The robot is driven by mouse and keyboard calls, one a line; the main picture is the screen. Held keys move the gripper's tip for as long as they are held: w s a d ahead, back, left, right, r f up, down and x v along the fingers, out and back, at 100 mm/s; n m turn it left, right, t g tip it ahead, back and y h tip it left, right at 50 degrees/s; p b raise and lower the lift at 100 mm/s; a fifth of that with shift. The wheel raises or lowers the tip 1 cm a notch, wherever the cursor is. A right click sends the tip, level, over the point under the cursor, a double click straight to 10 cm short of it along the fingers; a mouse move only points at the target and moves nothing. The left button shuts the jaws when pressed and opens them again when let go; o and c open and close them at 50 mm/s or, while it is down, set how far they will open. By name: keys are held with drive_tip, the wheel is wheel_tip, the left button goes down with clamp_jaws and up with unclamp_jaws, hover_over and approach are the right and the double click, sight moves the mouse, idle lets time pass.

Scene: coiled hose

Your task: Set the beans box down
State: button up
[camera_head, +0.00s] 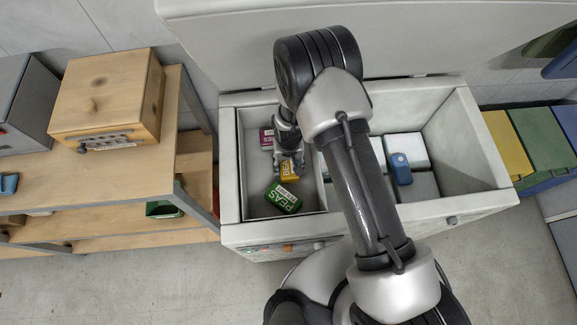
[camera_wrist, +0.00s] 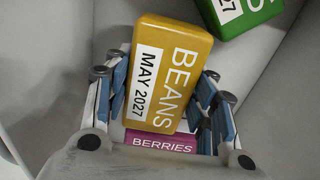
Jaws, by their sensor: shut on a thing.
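The yellow beans box (camera_head: 288,170) is inside the left compartment of the white chest (camera_head: 228,165). In the wrist view the beans box (camera_wrist: 170,75) reads "BEANS MAY 2027" and stands tilted between the blue-padded fingers. My gripper (camera_head: 286,158) is shut on it, with one finger on each side; it also shows in the wrist view (camera_wrist: 162,92). Whether the box touches the compartment floor, I cannot tell.
A green peas box (camera_head: 283,198) lies just in front of the beans box. A purple berries box (camera_head: 266,137) is behind, partly under my gripper in the wrist view (camera_wrist: 160,142). Compartment walls are close around. A blue object (camera_head: 400,168) sits in the right compartment.

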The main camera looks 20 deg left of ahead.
sight(289, 163)
drive_tip(key=shift+f, duration=0.95)
drive_tip(key=shift+f, duration=0.1)
drive_tip(key=shift+f+b, duration=0.15)
drive_tip(key=shift+b, duration=0.2)
drive_tip(key=o, duration=1.3)
drive_tip(key=shift+c, duration=0.2)
wheel_tip(289, 163, up, 12)
drive_tip(key=p, duration=0.4)
drive_tip(key=shift+r, duration=0.25)
